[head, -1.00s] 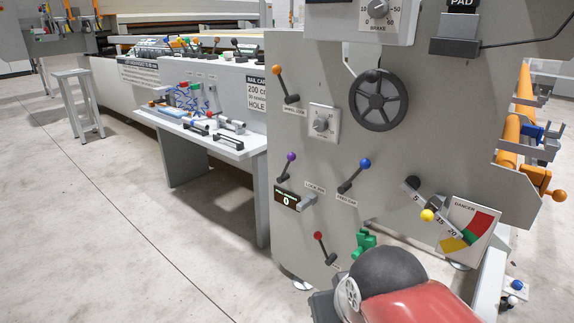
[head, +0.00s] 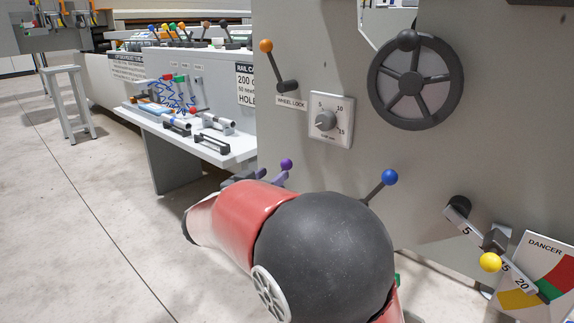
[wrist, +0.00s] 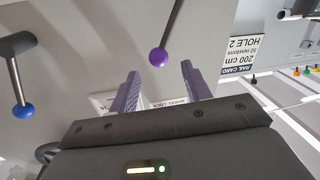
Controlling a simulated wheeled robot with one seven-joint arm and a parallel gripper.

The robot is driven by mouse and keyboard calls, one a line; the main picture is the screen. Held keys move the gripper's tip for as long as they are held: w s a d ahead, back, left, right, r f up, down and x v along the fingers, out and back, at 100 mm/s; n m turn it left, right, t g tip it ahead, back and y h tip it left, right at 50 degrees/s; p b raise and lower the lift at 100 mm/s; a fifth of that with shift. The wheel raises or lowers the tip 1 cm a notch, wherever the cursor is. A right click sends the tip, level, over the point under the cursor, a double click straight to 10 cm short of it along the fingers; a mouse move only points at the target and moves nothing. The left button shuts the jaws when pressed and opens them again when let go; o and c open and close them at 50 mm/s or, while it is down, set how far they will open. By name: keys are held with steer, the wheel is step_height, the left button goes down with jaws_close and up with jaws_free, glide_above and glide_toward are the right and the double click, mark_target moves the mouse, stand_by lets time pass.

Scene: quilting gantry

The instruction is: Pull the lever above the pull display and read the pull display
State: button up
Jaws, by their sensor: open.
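The lever with the purple ball knob (head: 286,165) is on the grey panel, its lower part hidden behind my arm in the head view. In the wrist view the purple ball (wrist: 158,57) hangs from its stem, just ahead of the gap between my fingertips. My gripper (wrist: 160,72) is open, with one purple finger to each side of the ball's line and nothing held. It also shows small beside the knob in the head view (head: 270,175). The pull display is hidden behind my arm, so its reading does not show now.
The blue-knobbed lever (head: 389,178) stands right of my arm and shows in the wrist view too. An orange-knobbed lever (head: 266,47), a dial (head: 325,121) and a handwheel (head: 416,80) are above. A white shelf (head: 240,150) with tools is to the left.

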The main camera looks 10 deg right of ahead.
mark_target(283, 167)
steer(key=x, duration=0.7)
steer(key=shift+d+p, duration=0.2)
steer(key=shift+p, duration=0.1)
jaws_close()
